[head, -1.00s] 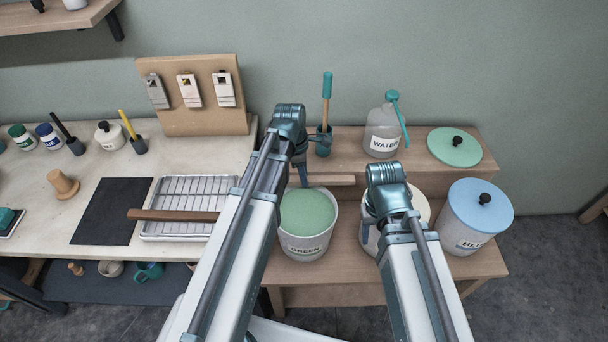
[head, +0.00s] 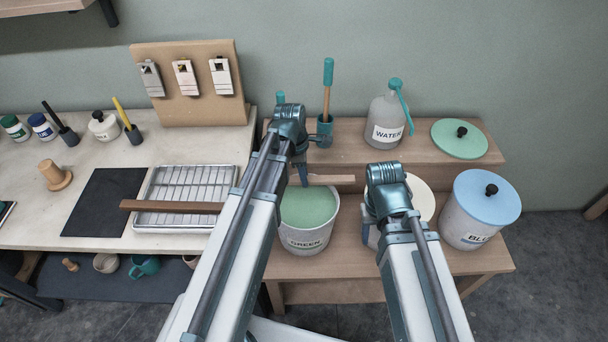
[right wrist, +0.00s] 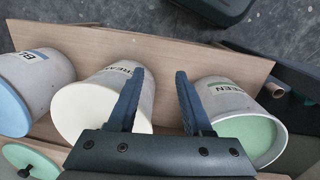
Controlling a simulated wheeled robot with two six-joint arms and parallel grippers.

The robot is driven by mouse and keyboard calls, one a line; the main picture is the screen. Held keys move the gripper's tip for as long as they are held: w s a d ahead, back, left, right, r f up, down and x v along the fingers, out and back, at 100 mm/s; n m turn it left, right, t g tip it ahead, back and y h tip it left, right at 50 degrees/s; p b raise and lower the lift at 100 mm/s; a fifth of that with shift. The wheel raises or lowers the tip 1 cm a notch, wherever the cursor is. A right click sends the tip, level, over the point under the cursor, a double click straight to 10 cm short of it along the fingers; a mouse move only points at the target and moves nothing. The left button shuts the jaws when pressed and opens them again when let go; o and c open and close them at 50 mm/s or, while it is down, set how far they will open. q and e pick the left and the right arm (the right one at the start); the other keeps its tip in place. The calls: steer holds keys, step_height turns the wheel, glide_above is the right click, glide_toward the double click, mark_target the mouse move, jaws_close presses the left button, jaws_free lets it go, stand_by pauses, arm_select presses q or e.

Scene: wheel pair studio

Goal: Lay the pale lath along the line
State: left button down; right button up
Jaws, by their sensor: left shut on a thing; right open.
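My left gripper (head: 303,174) is shut on a pale lath (head: 335,179). The lath sticks out to the right of the fingers, roughly level, and shows above the back rim of the green bucket (head: 308,217). My left arm hides its other part. My right gripper (right wrist: 158,103) is open and empty in the right wrist view, above the shelf between the cream bucket (right wrist: 92,105) and the green one. Its fingers are hidden in the head view. I cannot make out a line in either view.
A brown strip (head: 170,206) lies across the ribbed tray (head: 188,183), beside a dark mat (head: 100,200). A water jug (head: 388,120), a green lid (head: 460,139) and a blue-lidded bucket (head: 480,210) stand on the right. A board with clips (head: 195,85) stands behind the tray.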

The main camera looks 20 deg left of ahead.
arm_select(q)
steer(key=shift+f, duration=0.2)
steer(key=shift+f+b, duration=0.4)
steer(key=shift+b, duration=0.1)
steer(key=c, duration=0.5)
jaws_free()
steer(key=shift+r, duration=0.15)
steer(key=shift+a+r+p, duration=0.15)
steer(key=shift+r+p, duration=0.55)
steer(key=shift+p, duration=0.1)
steer(key=shift+a+r+p, duration=0.1)
steer(key=shift+r+p, duration=0.6)
steer(key=shift+p, duration=0.05)
steer(key=shift+s+r, duration=0.1)
steer(key=r+p, duration=0.4)
steer(key=a+r+p, duration=0.1)
steer(key=r+p, duration=0.4)
steer(key=a+r+p, duration=0.1)
steer(key=r+p, duration=0.3)
steer(key=shift+s+r+p, duration=0.25)
steer(key=shift+p, duration=0.1)
